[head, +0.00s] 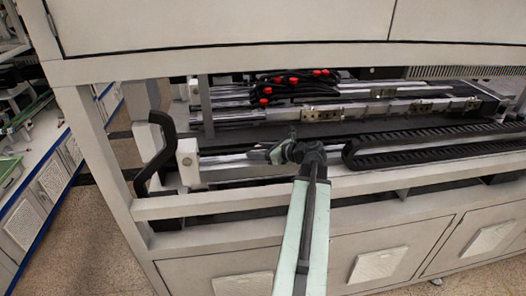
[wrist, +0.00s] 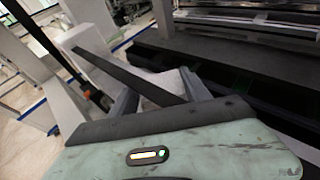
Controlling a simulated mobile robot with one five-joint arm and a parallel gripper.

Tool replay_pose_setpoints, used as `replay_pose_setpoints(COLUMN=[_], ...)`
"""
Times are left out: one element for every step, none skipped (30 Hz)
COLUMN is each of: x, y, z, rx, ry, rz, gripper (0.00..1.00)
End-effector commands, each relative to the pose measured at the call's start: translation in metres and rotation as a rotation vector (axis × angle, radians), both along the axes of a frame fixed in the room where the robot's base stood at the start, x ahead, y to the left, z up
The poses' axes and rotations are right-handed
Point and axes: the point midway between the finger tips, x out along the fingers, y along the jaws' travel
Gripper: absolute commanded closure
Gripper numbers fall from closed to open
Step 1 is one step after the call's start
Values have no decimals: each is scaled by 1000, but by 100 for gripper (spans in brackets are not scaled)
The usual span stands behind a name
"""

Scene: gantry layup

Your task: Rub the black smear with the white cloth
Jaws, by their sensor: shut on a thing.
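My gripper (head: 262,154) reaches into the open bay of the machine, with its jaws pointing left, close to the silver rail. In the wrist view its dark fingers reach away from the pale green housing. They are shut on a whitish piece (wrist: 168,78), which looks like the white cloth; only a small part of it shows past the fingers. I cannot make out the cloth in the head view. I cannot pick out the black smear in either view; it may be hidden or lost against the dark parts.
A white end block (head: 188,162) stands left of my gripper, beside a bent black hose (head: 152,150). A black cable chain (head: 430,141) runs to the right. The white frame beam (head: 220,203) crosses below my gripper. Red-capped parts (head: 291,81) lie further back.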

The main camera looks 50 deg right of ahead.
Motion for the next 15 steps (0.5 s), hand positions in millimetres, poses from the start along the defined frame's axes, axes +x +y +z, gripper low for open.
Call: replay_pose_setpoints(x=[3, 5, 7, 9, 10, 11, 11, 11, 11, 11, 11, 11, 11, 11, 11], y=[5, 7, 10, 12, 14, 14, 14, 14, 14, 14, 14, 14, 14, 14, 14], z=[-1, -1, -2, -2, -2, -2, -2, -2, -2, -2, -2, -2, -2, -1, 1], rx=[-1, -1, -1, -1, 1, 0, 0, 0, 0, 0, 0, 0, 0, 0, 0], ry=[1, 1, 1, 1, 2, 2, 2, 2, 2, 3, 3, 3, 3, 3, 3], rz=[1, 0, 1, 1, 2, 1, 1, 1, 1, 1, 1, 1, 1, 1, 1], gripper=[89, 89, 89, 89, 89, 89, 89, 89, 89, 89, 89, 89, 89, 89, 89])
